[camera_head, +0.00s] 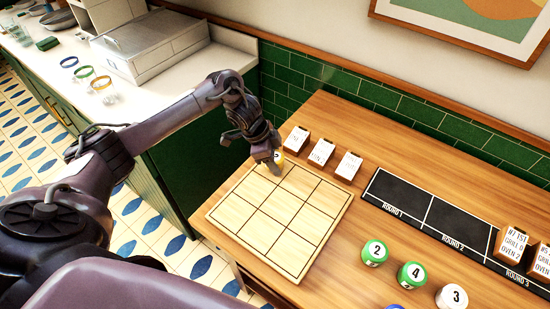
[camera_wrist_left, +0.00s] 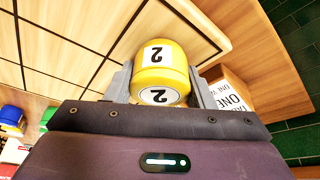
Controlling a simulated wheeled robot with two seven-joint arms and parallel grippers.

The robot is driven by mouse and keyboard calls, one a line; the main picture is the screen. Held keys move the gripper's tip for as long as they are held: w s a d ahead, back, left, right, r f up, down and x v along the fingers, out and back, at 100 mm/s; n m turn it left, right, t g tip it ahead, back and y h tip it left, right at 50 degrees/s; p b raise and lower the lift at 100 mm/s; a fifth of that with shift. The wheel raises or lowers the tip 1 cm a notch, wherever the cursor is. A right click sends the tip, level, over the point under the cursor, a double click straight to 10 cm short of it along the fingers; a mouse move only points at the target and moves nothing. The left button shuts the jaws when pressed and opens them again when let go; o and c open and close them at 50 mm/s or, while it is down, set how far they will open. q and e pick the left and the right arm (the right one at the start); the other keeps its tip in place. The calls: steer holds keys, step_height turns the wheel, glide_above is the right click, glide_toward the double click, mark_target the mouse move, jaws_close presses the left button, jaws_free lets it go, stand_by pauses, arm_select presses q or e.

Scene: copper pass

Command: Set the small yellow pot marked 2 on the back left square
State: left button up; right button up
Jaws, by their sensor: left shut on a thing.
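My left gripper (camera_head: 274,165) is shut on the small yellow pot (camera_head: 279,157), mostly hidden behind the fingers in the head view. In the left wrist view the yellow pot (camera_wrist_left: 160,72) sits between the two grey fingers (camera_wrist_left: 160,88), with a white label marked 2 on its side and another on its end. The pot is at the far corner square of the pale wooden board (camera_head: 297,253), which has a three-by-three grid of dark lines. I cannot tell whether the pot touches the board. My right gripper is not in view.
White cards on wooden blocks (camera_head: 322,152) stand just behind the board. A black round strip (camera_head: 430,222) lies to the right. A green pot marked 2 (camera_head: 375,253), a green pot marked 4 (camera_head: 411,275) and a white pot marked 3 (camera_head: 452,297) stand at front right.

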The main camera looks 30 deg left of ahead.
arm_select(q)
steer(key=shift+f, duration=0.1)
steer(key=o, duration=0.6)
steer(key=shift+f, duration=0.1)
steer(key=o, duration=0.5)
steer(key=shift+c, duration=0.2)
steer(key=shift+r, duration=0.3)
steer(key=shift+a+r, duration=0.2)
steer(key=shift+r, duration=0.1)
steer(key=v, duration=1.1)
